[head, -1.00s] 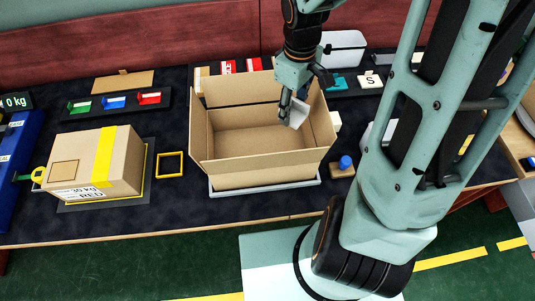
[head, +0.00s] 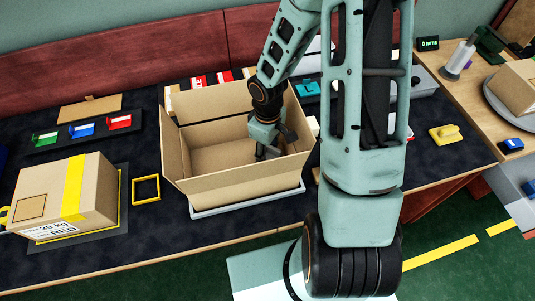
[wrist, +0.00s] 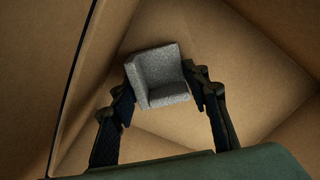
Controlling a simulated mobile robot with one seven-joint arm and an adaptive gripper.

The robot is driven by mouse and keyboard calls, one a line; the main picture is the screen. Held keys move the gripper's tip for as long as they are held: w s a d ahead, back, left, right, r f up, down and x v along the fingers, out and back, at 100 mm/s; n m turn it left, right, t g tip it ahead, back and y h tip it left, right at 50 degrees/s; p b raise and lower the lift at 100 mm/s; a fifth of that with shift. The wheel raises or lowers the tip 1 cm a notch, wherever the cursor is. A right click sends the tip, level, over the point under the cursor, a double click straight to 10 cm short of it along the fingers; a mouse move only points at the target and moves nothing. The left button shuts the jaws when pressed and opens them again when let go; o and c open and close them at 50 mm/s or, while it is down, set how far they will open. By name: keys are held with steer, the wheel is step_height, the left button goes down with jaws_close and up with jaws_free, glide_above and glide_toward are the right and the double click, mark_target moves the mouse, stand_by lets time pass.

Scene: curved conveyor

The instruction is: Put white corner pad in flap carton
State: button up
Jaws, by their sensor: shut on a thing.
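The flap carton (head: 240,192) stands open on a grey tray, its flaps spread outward. My gripper (head: 266,152) reaches down inside it, near the right side. In the wrist view, the corner pad (wrist: 158,75), a light grey-white L-shaped block, sits between the two fingertips of my gripper (wrist: 160,88), which is shut on it. The carton's brown walls and floor (wrist: 165,125) surround the pad there. I cannot tell whether the pad touches the floor. The pad is hidden in the head view.
A taped carton (head: 65,195) lies on the left, with a yellow square frame (head: 146,190) between the cartons. A rack of coloured blocks (head: 82,131) stands behind. A yellow block (head: 445,133) is on the right of the table. The carton walls stand close around my gripper.

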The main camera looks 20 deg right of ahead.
mark_target(268, 157)
steer(key=shift+f, duration=0.15)
steer(key=shift+f, duration=0.15)
steer(key=o, duration=0.8)
steer(key=shift+o, duration=0.2)
step_height(268, 157, up, 12)
steer(key=p, duration=0.2)
steer(key=shift+r, duration=0.2)
